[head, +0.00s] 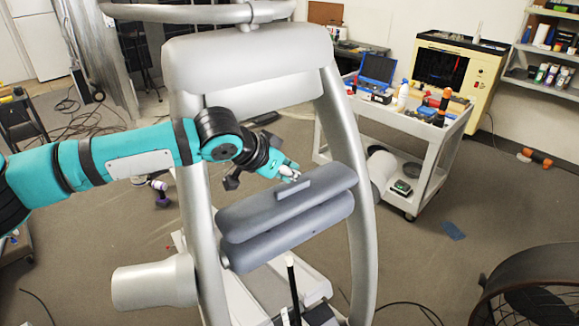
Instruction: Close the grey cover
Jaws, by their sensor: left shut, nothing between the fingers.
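The grey cover (322,195) is the upper part of a dark grey rounded box on the frame of the elliptical machine (362,190). It sits tilted above the lower grey part (300,238), with a dark seam between them. A raised strip lies along its upper face. My left arm comes in from the left, and my left gripper (291,173) is shut and empty just above the cover's upper edge, near the middle. I cannot tell whether the fingertips touch the cover. My right gripper is not in view.
A large light grey panel (245,60) spans the machine above the cover. A white cart (440,140) with tools and bottles stands behind at the right. A dark round fan-like object (530,285) is at lower right. Open floor lies between them.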

